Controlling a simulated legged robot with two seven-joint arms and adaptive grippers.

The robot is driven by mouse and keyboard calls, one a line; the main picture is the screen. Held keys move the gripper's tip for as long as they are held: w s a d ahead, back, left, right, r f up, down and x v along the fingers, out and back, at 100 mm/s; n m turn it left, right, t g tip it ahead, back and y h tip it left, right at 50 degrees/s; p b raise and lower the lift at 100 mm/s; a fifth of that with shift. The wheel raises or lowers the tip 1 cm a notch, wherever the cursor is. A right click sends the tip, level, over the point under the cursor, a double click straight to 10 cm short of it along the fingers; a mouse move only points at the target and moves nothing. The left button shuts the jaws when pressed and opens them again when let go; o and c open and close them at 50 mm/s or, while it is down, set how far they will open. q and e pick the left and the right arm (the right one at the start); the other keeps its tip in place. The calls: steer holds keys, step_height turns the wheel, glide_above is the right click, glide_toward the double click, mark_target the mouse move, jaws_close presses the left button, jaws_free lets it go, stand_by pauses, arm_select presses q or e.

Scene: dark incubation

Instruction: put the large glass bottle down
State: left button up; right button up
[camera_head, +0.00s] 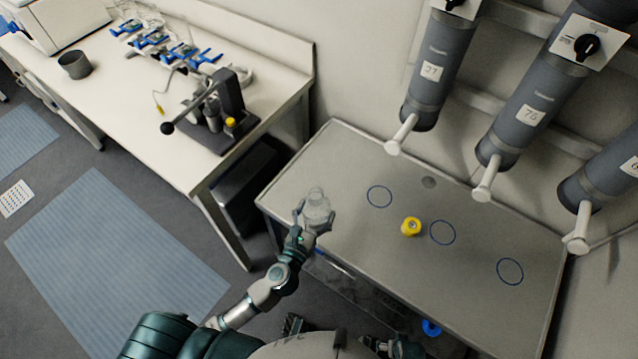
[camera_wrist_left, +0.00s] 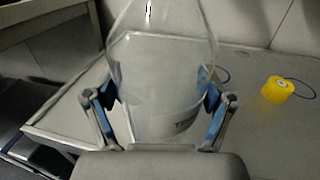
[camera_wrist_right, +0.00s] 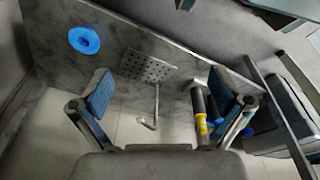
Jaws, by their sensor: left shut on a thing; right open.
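The large glass bottle (camera_head: 317,209) is clear and stands roughly upright in my left gripper (camera_head: 308,231), over the left front part of the grey table (camera_head: 330,160). In the left wrist view the bottle (camera_wrist_left: 165,75) sits between the two blue-padded fingers of the left gripper (camera_wrist_left: 160,108), which are shut on its sides. I cannot tell whether its base touches the tabletop. My right gripper (camera_wrist_right: 162,105) is open and empty, low in front of the table, with nothing between its fingers.
Grey numbered cylinders (camera_head: 429,75) hang above the back edge. A white bench (camera_head: 150,110) stands at the left. The right wrist view shows a blue round object (camera_wrist_right: 84,40).

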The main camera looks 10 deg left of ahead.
arm_select(q)
steer(key=w+a+f+b, duration=0.1)
steer(key=w, duration=0.2)
steer(key=w+a+f+b, duration=0.1)
steer(key=w+f, duration=0.1)
steer(key=w, duration=0.2)
steer(key=w+a+f+b, duration=0.1)
steer(key=w, duration=0.3)
steer(key=shift+a+f, duration=0.2)
steer(key=shift+f, duration=0.15)
steer(key=shift+d, duration=0.1)
steer(key=shift+d+r, duration=0.1)
steer(key=shift+d, duration=0.3)
arm_select(e)
step_height(320, 180, up, 8)
steer(key=w, duration=0.1)
steer(key=shift+w+d+f, duration=0.15)
steer(key=shift+d+f, duration=0.05)
steer(key=shift+d, duration=0.25)
arm_select(q)
steer(key=o, duration=1.5)
steer(key=shift+a, duration=0.3)
arm_select(e)
steer(key=shift+a+r, duration=0.1)
steer(key=shift+a, duration=0.1)
arm_select(q)
steer(key=shift+a, duration=0.1)
arm_select(e)
steer(key=shift+a, duration=0.1)
